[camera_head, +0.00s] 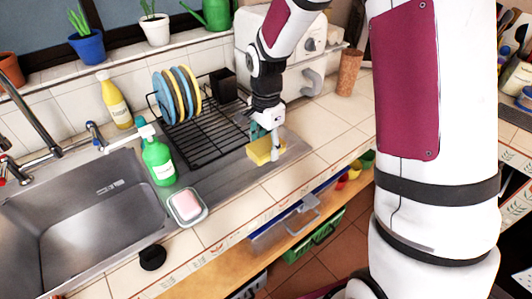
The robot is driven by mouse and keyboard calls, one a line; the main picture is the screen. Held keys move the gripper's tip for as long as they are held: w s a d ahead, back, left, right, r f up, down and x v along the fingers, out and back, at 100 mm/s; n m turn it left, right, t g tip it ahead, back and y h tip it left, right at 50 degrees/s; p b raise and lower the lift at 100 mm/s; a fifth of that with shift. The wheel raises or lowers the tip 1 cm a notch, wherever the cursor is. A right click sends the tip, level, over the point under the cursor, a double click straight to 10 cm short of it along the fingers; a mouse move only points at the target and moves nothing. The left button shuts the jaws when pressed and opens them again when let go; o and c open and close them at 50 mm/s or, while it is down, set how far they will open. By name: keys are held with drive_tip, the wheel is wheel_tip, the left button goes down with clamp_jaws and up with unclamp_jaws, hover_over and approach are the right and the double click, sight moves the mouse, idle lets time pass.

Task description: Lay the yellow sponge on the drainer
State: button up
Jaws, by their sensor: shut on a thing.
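The yellow sponge (260,151) is held in my gripper (266,147) at the right end of the sink's metal drainboard. My gripper is shut on it, with a light finger on the near side. The sponge is at or just above the metal surface; I cannot tell whether it touches. The drainer (212,143) is a black wire rack just left of the sponge. It holds several yellow and blue plates at its back left and a black cutlery holder (223,82) at the back. Its front right part is bare.
A green soap bottle (158,163) stands left of the drainer, with a soap dish (188,222) in front of it. A yellow bottle (116,106) stands behind. The steel sink (90,215) is at left. A white appliance (300,62) stands behind my gripper.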

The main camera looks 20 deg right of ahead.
drive_tip(key=shift+f, duration=1.8)
drive_tip(key=o, duration=0.8)
drive_tip(key=shift+f, duration=0.15)
drive_tip(key=shift+o, duration=0.2)
